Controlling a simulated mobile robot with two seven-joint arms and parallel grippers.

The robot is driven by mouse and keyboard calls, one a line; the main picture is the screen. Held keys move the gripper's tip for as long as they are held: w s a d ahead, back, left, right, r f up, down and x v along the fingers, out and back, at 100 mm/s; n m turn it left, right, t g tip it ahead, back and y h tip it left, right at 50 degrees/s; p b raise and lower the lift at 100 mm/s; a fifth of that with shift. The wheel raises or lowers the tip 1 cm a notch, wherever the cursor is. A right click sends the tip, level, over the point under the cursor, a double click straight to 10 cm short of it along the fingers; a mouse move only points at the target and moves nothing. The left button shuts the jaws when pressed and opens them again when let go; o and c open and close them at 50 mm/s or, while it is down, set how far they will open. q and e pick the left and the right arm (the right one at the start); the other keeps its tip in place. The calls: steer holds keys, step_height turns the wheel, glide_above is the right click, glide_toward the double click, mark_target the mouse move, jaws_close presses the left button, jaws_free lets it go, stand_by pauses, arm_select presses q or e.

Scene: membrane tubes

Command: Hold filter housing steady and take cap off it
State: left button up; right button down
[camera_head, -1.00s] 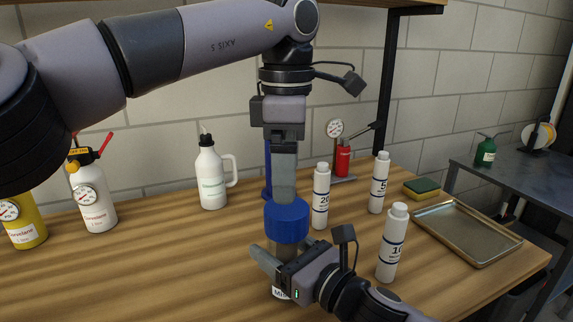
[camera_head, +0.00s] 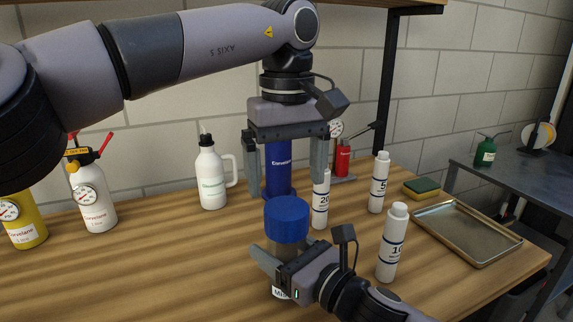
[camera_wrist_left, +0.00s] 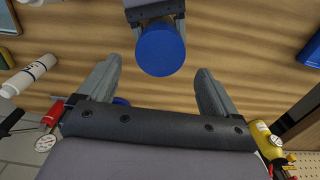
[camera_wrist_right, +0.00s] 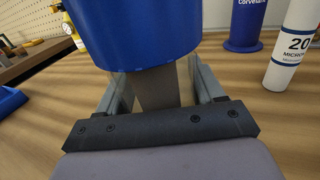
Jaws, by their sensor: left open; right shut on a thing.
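The filter housing (camera_head: 288,247) stands upright, a grey-brown body under a blue cap (camera_head: 287,219). The cap sits on top of the housing; I cannot tell whether it is loose. My right gripper (camera_head: 268,256) is shut on the housing body below the cap. The right wrist view shows the body (camera_wrist_right: 157,88) between its fingers and the cap (camera_wrist_right: 135,30) above. My left gripper (camera_head: 288,195) is open and empty above and behind the cap, fingers pointing down. In the left wrist view the cap (camera_wrist_left: 160,50) lies beyond the open fingertips, apart from them.
White cartridge tubes marked 20 (camera_head: 320,200), 5 (camera_head: 379,182) and 10 (camera_head: 392,243) stand to the right. A blue cylinder (camera_head: 278,168) stands behind the left gripper. A white jug (camera_head: 211,177) and a metal tray (camera_head: 466,234) are farther out.

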mark_target(286, 207)
arm_select(q)
steer(key=shift+f, duration=3.6)
arm_select(e)
steer(key=shift+f, duration=0.1)
